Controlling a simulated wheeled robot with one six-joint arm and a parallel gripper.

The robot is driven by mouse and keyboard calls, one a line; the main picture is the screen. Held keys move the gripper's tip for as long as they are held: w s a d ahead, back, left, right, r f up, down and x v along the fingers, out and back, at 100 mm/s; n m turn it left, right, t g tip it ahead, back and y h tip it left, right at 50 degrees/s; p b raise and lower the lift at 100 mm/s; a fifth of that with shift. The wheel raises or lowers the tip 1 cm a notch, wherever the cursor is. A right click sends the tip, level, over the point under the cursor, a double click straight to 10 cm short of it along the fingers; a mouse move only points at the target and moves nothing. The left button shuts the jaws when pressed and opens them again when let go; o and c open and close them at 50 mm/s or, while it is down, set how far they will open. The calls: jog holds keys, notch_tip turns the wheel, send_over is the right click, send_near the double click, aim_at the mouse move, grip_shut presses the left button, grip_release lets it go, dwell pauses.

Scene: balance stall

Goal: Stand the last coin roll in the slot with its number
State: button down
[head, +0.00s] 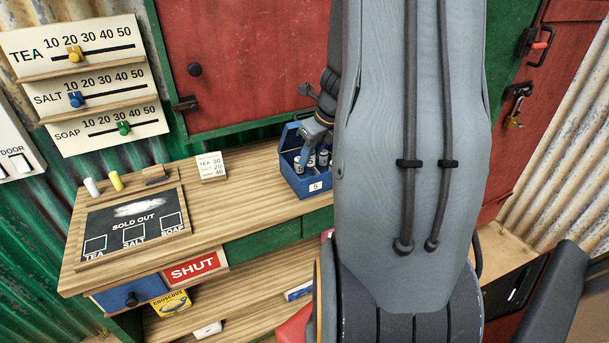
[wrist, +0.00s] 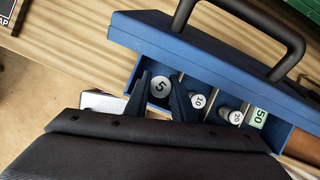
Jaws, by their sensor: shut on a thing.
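The blue coin box (head: 296,183) stands at the right end of the counter, with a white "5" label on its front. It also shows in the wrist view (wrist: 160,36). My gripper (wrist: 160,97) reaches into it, shut on the coin roll marked 5 (wrist: 160,86), which looks upright between the fingers. Rolls marked 10 (wrist: 199,101) and 20 (wrist: 236,117) stand beside it, then a green-topped one marked 50 (wrist: 258,118). The lower end of the held roll is hidden, so I cannot tell whether it touches the box floor.
The box's dark handle (wrist: 292,45) arches close to my gripper. The counter between board and box is mostly clear.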

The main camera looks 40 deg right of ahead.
notch_tip(320, 180, down, 3)
jog(key=shift+w+a+f+b, duration=0.15)
jog(key=shift+b, duration=0.2)
jog(key=shift+f+b, duration=0.65)
jog(key=shift+f, duration=1.1)
jog(key=shift+f, duration=0.1)
jog(key=c, duration=1.8)
grip_release()
